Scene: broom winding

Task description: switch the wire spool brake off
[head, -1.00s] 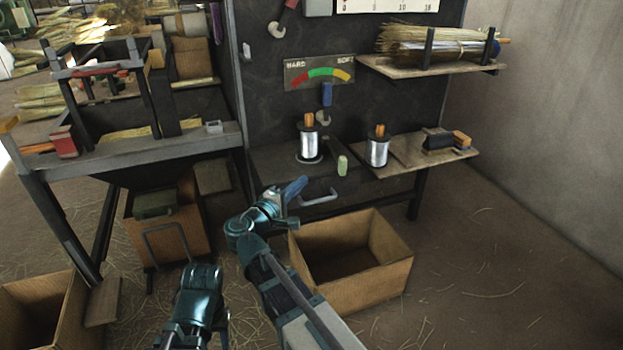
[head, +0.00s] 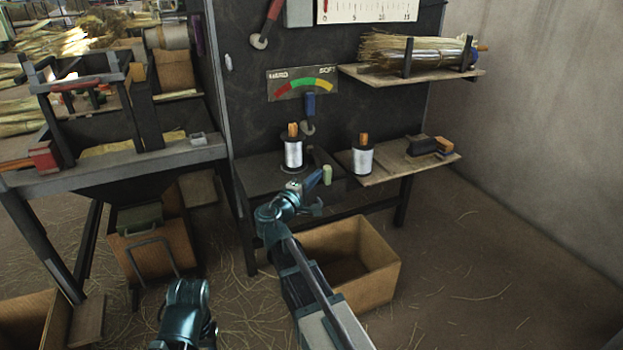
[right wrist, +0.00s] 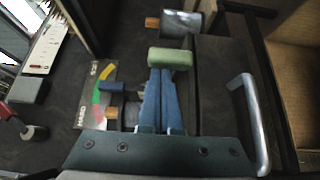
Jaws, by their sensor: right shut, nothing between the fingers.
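A pale green handle (head: 327,174), which looks like the brake lever's grip, stands on the dark bench right of the mounted wire spool (head: 293,152). It also shows in the right wrist view (right wrist: 170,58), right at the tips of my fingers. My right gripper (head: 316,181) is shut and empty, with its blue fingers (right wrist: 165,76) pointing at the handle. The fingertips overlap the handle's near side in that view; I cannot tell whether they touch. The lever's lower part is hidden. Of my left arm only a teal link shows at the bottom; its gripper is out of view.
A second spool (head: 362,157) stands on the wooden side shelf (head: 392,165). A metal drawer handle (right wrist: 252,125) runs beside the gripper. An open cardboard box (head: 375,275) is below my right arm. A HARD–SOFT gauge (head: 302,82) hangs on the back panel.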

